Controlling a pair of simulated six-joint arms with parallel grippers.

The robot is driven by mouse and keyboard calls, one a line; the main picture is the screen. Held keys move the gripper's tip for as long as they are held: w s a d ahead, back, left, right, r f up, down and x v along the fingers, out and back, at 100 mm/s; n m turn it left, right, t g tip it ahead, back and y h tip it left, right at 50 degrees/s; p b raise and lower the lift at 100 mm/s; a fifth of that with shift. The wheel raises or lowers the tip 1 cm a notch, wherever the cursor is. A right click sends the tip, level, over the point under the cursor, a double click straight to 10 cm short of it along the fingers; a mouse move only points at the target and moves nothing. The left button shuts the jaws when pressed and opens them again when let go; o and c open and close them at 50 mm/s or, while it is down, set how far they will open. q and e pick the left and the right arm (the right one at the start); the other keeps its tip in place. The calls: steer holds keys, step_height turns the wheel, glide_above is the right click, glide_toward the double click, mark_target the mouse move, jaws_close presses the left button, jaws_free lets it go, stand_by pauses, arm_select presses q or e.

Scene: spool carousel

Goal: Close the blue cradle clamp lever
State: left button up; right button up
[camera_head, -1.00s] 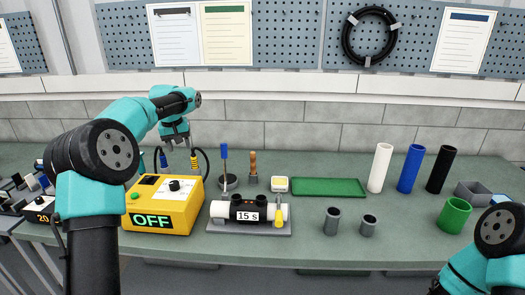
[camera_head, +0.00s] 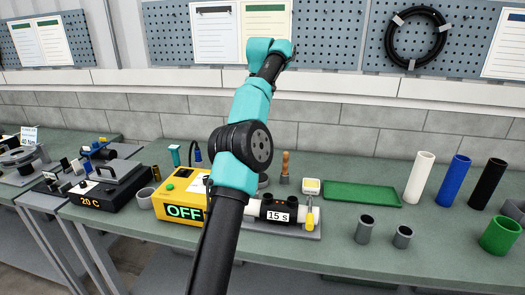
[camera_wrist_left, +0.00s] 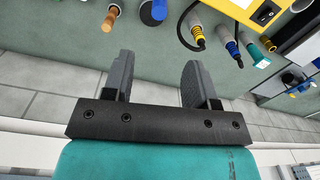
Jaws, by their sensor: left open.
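A small blue part (camera_head: 98,148), which looks like the cradle clamp lever, sits on a grey fixture (camera_head: 124,152) at the left, behind the black 20 C unit. It is too small to tell how far it stands open. A blue piece (camera_wrist_left: 302,88) at the right edge of the left wrist view may be the same lever. My left gripper (camera_wrist_left: 157,72) is open with nothing between its fingers, apart from that piece. In the head view my left arm rises across the middle and its fingers do not show. My right gripper is out of view.
The black 20 C unit (camera_head: 108,190) and the yellow OFF box (camera_head: 178,206) stand at the left. A black-and-white pipe assembly (camera_head: 277,213) is right of my arm. A green tray (camera_head: 350,194) and upright tubes (camera_head: 420,178) stand farther right. Cabled plugs (camera_wrist_left: 196,38) show in the wrist view.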

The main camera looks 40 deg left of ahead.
arm_select(q)
steer(key=shift+f, duration=0.2)
step_height(320, 180, down, 17)
steer(key=shift+s+a, duration=0.15)
stand_by(0.9)
jaws_close()
stand_by(0.5)
